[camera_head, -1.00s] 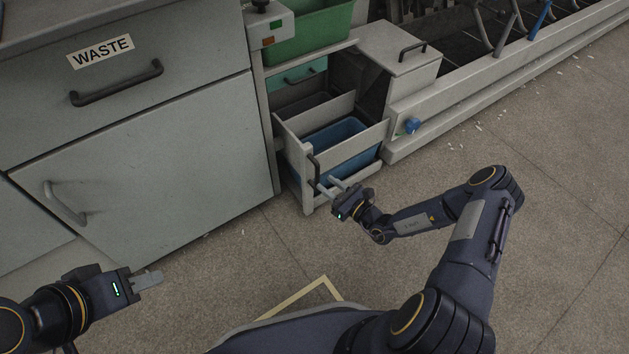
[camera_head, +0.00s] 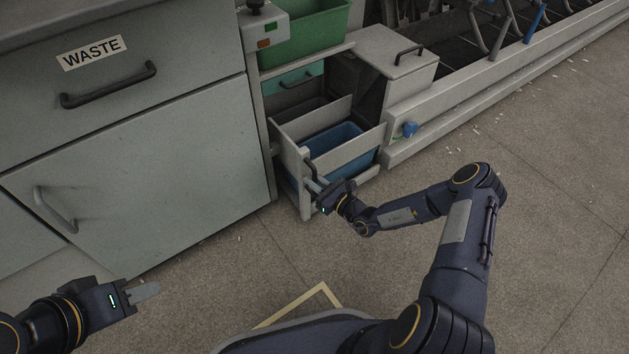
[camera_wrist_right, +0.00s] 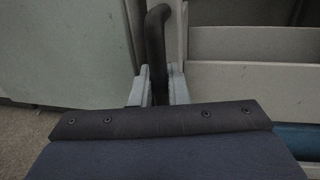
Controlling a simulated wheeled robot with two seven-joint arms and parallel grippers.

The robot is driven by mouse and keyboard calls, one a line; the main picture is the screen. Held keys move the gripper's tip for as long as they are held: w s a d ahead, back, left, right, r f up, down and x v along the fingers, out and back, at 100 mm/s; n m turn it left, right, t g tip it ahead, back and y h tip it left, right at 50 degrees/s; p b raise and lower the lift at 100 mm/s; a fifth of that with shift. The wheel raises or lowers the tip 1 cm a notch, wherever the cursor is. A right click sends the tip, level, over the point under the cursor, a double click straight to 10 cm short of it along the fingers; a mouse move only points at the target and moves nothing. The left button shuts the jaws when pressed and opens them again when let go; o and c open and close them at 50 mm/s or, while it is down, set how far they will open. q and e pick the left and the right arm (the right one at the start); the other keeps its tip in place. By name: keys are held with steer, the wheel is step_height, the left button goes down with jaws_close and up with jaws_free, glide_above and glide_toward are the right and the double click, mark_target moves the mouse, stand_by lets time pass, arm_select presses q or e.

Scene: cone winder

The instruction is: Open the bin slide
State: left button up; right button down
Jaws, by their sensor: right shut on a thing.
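The bin slide (camera_head: 355,152) is a grey pull-out frame low in the machine, standing partly out, with a blue bin (camera_head: 334,142) inside it. Its dark upright handle (camera_head: 308,163) is on the front panel. My right gripper (camera_head: 317,186) is at the handle's lower part and shut on it. In the right wrist view the handle (camera_wrist_right: 156,38) runs down between the two pale fingers (camera_wrist_right: 159,88), and its lower end is hidden by the gripper body. My left gripper (camera_head: 144,293) is over the floor at the lower left, away from everything, and its finger gap cannot be made out.
A grey cabinet with a WASTE drawer (camera_head: 150,110) stands left of the slide. A green bin (camera_head: 305,35) sits above. A blue knob (camera_head: 409,129) sticks out from the machine base on the right.

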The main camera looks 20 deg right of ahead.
steer(key=shift+s, duration=0.1)
steer(key=s+a+p+v, duration=0.2)
steer(key=p+v, duration=0.5)
steer(key=v, duration=1.4)
steer(key=shift+a, duration=0.8)
steer(key=shift+f, duration=0.1)
steer(key=c, duration=1.5)
jaws_free()
steer(key=shift+s+d, duration=0.1)
